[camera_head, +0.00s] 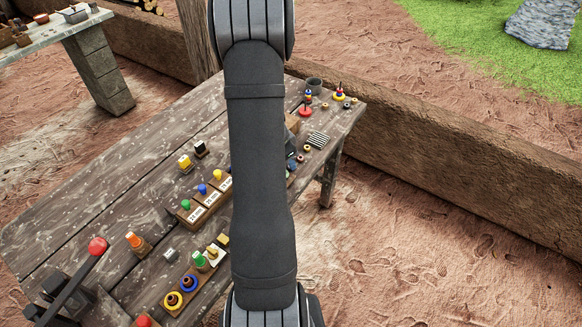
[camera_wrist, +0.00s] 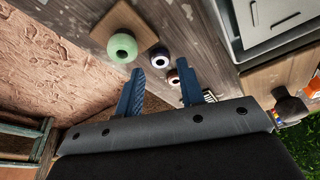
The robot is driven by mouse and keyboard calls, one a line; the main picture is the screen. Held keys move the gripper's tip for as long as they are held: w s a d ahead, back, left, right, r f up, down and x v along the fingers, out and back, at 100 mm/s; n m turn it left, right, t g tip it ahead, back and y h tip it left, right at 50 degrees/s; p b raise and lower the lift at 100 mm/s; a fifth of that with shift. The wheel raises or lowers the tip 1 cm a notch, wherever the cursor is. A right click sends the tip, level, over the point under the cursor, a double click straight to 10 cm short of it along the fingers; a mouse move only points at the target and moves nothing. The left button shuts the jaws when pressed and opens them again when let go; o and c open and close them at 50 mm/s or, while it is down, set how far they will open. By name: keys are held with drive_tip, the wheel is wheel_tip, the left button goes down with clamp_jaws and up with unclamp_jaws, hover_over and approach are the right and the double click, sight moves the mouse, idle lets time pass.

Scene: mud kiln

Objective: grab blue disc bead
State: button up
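In the wrist view my gripper (camera_wrist: 161,72) is open, its two blue fingers apart with nothing held between them. A pale green bead (camera_wrist: 123,47) sits on a wooden block to the left.
A red-knobbed lever (camera_head: 97,246) stands at lower left. A low mud wall (camera_head: 450,160) runs behind.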

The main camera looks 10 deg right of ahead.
drive_tip(key=shift+x, duration=1.3)
drive_tip(key=shift+c, duration=0.4)
drive_tip(key=c, duration=0.6)
drive_tip(key=shift+c, duration=0.2)
drive_tip(key=shift+r, duration=0.15)
